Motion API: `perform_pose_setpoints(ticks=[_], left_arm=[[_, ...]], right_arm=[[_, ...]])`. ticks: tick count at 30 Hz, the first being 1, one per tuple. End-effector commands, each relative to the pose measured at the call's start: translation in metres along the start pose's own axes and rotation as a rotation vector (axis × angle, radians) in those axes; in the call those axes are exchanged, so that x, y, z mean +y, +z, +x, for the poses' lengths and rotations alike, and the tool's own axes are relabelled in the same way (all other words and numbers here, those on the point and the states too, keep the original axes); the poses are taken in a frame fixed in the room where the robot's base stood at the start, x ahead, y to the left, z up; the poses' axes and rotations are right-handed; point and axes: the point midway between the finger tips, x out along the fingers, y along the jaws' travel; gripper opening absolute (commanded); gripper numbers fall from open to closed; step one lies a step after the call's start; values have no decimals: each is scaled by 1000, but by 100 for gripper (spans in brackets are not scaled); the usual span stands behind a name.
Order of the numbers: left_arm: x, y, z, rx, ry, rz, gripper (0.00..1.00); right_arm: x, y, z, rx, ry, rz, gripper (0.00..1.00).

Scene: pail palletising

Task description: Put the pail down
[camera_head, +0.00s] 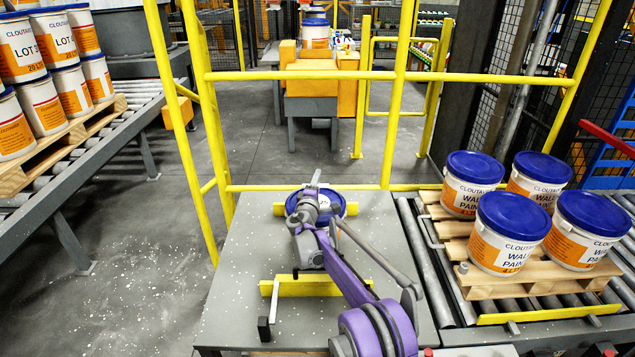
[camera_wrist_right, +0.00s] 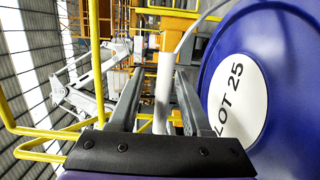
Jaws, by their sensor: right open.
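A pail with a blue lid (camera_head: 299,196) is at the far end of the grey table, mostly hidden behind my right gripper (camera_head: 316,182). In the right wrist view its blue lid (camera_wrist_right: 290,60) stands large at the right, with a white round "LOT 25" label. My right gripper (camera_wrist_right: 157,80) is open. The white grip of the pail's wire handle (camera_wrist_right: 163,95) shows between its two grey fingers; I cannot tell whether they touch it. The pail's body and base are hidden. My left gripper is not in view.
A wooden pallet (camera_head: 535,283) with several blue-lidded pails (camera_head: 505,233) sits on the right roller conveyor. The grey table (camera_head: 240,280) carries yellow bars (camera_head: 310,287). Yellow guard rails (camera_head: 300,76) stand behind. Pails (camera_head: 20,48) fill a pallet on the left conveyor.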

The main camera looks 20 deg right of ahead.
Motion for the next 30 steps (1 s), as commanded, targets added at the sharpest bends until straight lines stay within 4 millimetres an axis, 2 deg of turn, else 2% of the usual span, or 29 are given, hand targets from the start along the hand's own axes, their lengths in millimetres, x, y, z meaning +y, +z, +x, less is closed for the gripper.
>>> perform_pose_setpoints(ticks=[15,21,26,30], left_arm=[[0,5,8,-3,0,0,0],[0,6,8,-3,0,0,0],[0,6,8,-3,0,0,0],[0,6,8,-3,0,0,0]], right_arm=[[0,-1,-98,2,0,1,48],[0,0,-113,1,0,0,48],[0,0,-114,0,0,0,48],[6,13,-121,-23,-27,33,48]])
